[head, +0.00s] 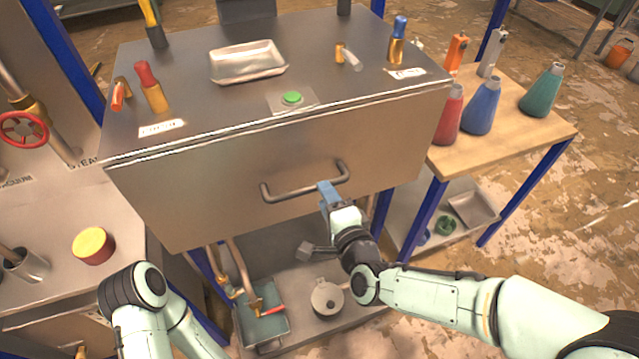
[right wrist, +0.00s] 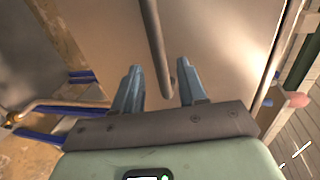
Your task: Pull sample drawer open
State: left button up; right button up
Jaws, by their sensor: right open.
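The sample drawer's wide metal front (head: 215,192) is on the near side of the cabinet and looks flush with the cabinet body, with no gap showing. A grey bar handle (head: 290,190) is mounted on it. My right gripper (head: 326,190) is at the right part of the handle, its blue fingers partly covering it. In the right wrist view the two blue fingers (right wrist: 160,82) are apart, with the handle (right wrist: 152,35) showing between them and touching neither. Whether the bar lies within the fingers' depth is hard to tell. My left gripper is outside the picture; only its arm shows.
The cabinet top (head: 200,100) holds a metal tray (head: 248,61), a green button (head: 291,97) and several valves. A wooden side table (head: 510,125) with bottles stands right. A lower shelf below the drawer holds a pan (head: 327,299). A yellow-topped tin (head: 93,245) stands left.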

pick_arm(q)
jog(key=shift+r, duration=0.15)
pick_arm(e)
jog(key=x, duration=0.5)
grip_shut()
